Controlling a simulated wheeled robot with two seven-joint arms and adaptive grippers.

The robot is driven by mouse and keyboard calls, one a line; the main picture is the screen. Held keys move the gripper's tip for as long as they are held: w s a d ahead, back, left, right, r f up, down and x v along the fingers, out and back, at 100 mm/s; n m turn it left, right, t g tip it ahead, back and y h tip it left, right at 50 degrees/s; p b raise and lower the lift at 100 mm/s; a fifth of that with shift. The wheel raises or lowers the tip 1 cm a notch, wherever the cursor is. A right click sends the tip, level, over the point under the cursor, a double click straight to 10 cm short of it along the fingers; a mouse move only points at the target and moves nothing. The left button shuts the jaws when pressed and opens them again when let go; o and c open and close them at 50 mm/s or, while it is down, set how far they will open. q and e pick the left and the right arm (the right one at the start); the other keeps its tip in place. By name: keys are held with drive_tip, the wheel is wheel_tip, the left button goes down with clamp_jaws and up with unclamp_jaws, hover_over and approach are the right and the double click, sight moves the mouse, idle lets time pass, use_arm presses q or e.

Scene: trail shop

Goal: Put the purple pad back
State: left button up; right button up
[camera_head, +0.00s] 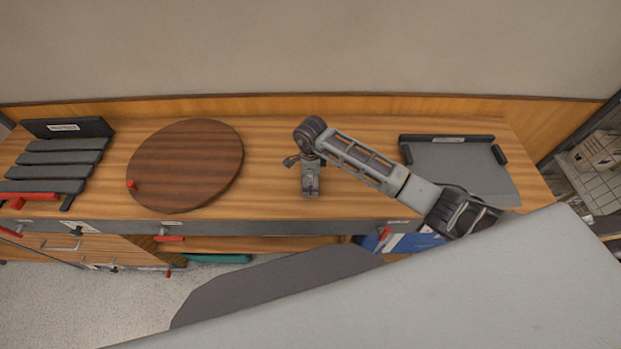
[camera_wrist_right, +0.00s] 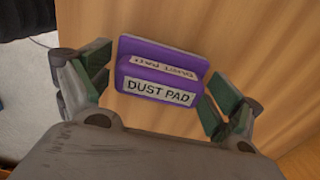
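The purple pad (camera_wrist_right: 158,88), labelled DUST PAD, lies between the fingers of my right gripper (camera_wrist_right: 155,88) in the right wrist view. In the head view my right gripper (camera_head: 311,188) points down over the middle of the wooden counter (camera_head: 275,145). The pad cannot be made out there. My left gripper is not in view.
A round wooden board (camera_head: 187,165) and a dark slatted rack (camera_head: 58,165) are on the left of the counter. A grey tray (camera_head: 458,168) with dark raised edges is on the right, partly behind my arm. Bare counter surrounds the gripper.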

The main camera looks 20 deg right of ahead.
drive_tip(key=shift+r, duration=0.1)
idle(0.4)
drive_tip(key=shift+r, duration=0.25)
wheel_tip(320, 180, up, 12)
drive_tip(key=b, duration=0.2)
drive_tip(key=shift+f, duration=0.2)
idle(0.7)
